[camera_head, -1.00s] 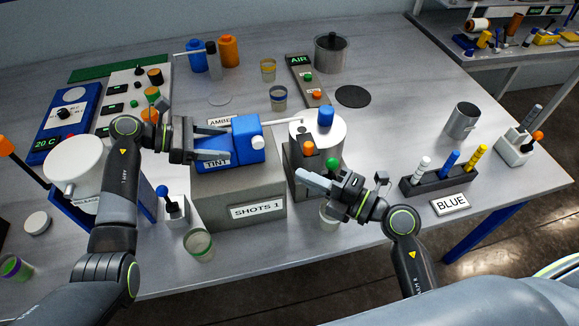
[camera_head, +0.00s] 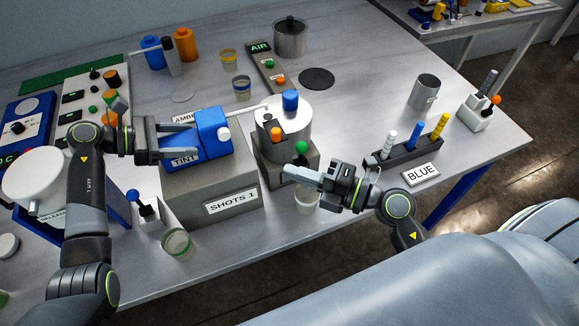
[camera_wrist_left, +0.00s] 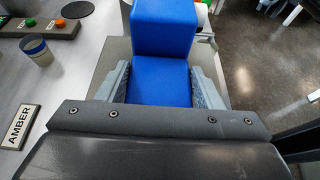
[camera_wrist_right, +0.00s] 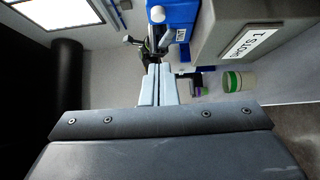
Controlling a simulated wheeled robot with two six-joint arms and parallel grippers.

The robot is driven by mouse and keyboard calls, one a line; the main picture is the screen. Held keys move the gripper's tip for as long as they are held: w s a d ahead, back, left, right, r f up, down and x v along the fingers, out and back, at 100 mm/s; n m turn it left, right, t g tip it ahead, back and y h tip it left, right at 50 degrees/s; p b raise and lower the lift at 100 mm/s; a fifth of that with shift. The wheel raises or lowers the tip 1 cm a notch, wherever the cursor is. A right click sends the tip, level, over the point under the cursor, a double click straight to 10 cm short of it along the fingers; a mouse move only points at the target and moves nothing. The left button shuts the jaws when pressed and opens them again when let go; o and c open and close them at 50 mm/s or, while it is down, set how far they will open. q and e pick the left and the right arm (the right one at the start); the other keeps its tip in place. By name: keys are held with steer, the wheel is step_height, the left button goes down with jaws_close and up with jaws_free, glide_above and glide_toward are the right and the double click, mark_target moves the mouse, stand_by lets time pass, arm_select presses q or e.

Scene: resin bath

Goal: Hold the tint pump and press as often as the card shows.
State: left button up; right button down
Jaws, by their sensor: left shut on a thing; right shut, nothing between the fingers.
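The tint pump (camera_head: 213,130) is a blue block labelled TINT, with a white knob (camera_head: 224,133) and a pale spout reaching toward the metal pot. It sits on a grey block (camera_head: 190,206) whose card (camera_head: 231,201) reads SHOTS 1. My left gripper (camera_head: 190,143) is shut on the pump body; the left wrist view shows a finger against each side of the blue body (camera_wrist_left: 160,80). My right gripper (camera_head: 290,175) is shut and empty, apart from the pump, in front of the pot's stand. The right wrist view shows its closed fingers (camera_wrist_right: 158,85) and the SHOTS 1 card (camera_wrist_right: 253,42).
The metal pot (camera_head: 285,125) stands right of the pump, with a cup (camera_head: 306,200) below near my right gripper. A BLUE card (camera_head: 422,174) lies by a rack (camera_head: 404,158) of coloured sticks.

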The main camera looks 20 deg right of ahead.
arm_select(q)
steer(key=shift+f, duration=0.1)
arm_select(e)
steer(key=v, duration=0.3)
steer(key=shift+s, duration=0.55)
arm_select(q)
steer(key=o, duration=1.3)
steer(key=v, duration=1.2)
steer(key=shift+a, duration=0.1)
steer(key=shift+f, duration=0.1)
